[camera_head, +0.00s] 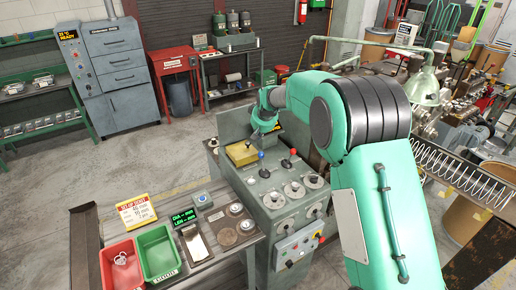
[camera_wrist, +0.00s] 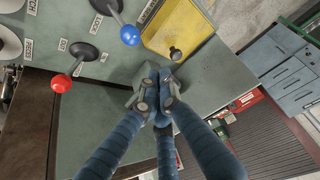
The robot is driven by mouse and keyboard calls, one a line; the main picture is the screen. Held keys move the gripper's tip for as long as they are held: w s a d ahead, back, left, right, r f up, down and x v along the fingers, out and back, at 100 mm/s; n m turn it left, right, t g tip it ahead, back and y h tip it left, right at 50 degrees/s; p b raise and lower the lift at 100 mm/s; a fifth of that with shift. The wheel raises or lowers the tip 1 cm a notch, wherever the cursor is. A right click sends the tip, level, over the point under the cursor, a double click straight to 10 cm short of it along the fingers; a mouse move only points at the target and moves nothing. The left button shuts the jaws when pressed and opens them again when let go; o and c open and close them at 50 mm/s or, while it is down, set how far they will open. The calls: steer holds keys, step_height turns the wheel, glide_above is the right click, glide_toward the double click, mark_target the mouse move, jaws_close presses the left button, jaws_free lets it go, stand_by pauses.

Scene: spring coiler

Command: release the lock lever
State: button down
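Two levers stand on the top of the grey-green machine. One has a blue ball knob, in the wrist view (camera_wrist: 130,36) and the head view (camera_head: 261,155). The other has a red ball knob, in the wrist view (camera_wrist: 61,83) and the head view (camera_head: 293,152). Both rise from black round bases. A yellow box (camera_wrist: 178,28) with a small black knob (camera_wrist: 175,53) lies beside the blue lever. My gripper (camera_wrist: 156,95) has its blue fingers drawn together at the tips, over the machine's corner, apart from both levers. It seems empty.
Several round dials (camera_head: 294,189) sit on the machine's sloped front. At lower left, a bench holds a red bin (camera_head: 121,265), a green bin (camera_head: 158,252) and a yellow sign (camera_head: 136,211). A spring trough (camera_head: 462,174) is at right. Grey cabinet (camera_head: 119,67) stands behind.

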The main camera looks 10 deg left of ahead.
mark_target(262, 160)
steer(key=shift+f, duration=0.1)
stand_by(0.3)
steer(key=shift+x, duration=5)
steer(key=s+d, duration=0.2)
steer(key=s, duration=0.1)
steer(key=shift+s+r, duration=0.15)
steer(key=shift+r, duration=0.25)
